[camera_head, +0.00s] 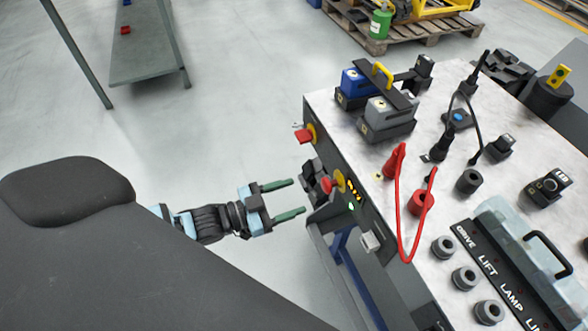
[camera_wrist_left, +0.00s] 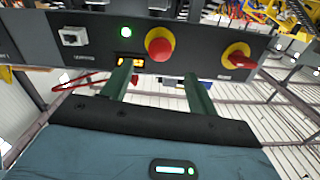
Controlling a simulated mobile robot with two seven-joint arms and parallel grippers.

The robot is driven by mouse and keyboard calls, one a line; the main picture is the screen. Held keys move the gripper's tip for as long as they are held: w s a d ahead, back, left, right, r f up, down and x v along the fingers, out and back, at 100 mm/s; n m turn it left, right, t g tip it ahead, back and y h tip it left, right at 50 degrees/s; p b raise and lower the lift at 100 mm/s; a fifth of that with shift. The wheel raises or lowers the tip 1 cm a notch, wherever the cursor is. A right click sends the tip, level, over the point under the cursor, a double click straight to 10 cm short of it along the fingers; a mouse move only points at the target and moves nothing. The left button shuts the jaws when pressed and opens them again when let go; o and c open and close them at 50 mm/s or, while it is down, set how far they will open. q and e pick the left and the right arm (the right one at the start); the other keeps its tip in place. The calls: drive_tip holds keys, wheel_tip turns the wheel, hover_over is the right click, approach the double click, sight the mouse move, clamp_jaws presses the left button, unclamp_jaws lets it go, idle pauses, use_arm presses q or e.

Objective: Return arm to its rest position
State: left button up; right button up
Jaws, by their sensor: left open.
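My left arm reaches in from the left in the head view, with dark links and a light blue wrist. Its left gripper (camera_head: 298,196) is open and empty, its two green fingers apart and pointing right at the side panel of the workbench (camera_head: 350,88). In the left wrist view the open fingers (camera_wrist_left: 157,78) show with nothing between them, below the panel's red mushroom button (camera_wrist_left: 159,44). Whether the fingertips touch the panel I cannot tell. My right gripper is in neither view.
The panel also carries a red handle on a yellow disc (camera_wrist_left: 238,57) and a green light (camera_wrist_left: 126,32). Blue (camera_head: 356,83) and grey connector blocks (camera_head: 388,118) stand on top. Floor left of the bench is clear.

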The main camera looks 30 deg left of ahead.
use_arm(q)
drive_tip(key=s+d+f+n+g+y+p, duration=0.1)
drive_tip(key=s+d+n+y+p, duration=0.15)
drive_tip(key=s, duration=0.35)
drive_tip(key=s+d+f+n+g+y+p, duration=0.1)
drive_tip(key=s+d+y+p, duration=0.1)
drive_tip(key=s+p, duration=0.3)
drive_tip(key=s+a+n+g+y+p, duration=0.3)
drive_tip(key=s+y+p, duration=0.1)
drive_tip(key=s, duration=1.3)
drive_tip(key=shift+s, duration=0.15)
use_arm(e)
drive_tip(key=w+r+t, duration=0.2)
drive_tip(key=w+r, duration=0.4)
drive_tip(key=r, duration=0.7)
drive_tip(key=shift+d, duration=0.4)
use_arm(q)
drive_tip(key=shift+r+n+y, duration=0.1)
drive_tip(key=shift+n+y, duration=0.15)
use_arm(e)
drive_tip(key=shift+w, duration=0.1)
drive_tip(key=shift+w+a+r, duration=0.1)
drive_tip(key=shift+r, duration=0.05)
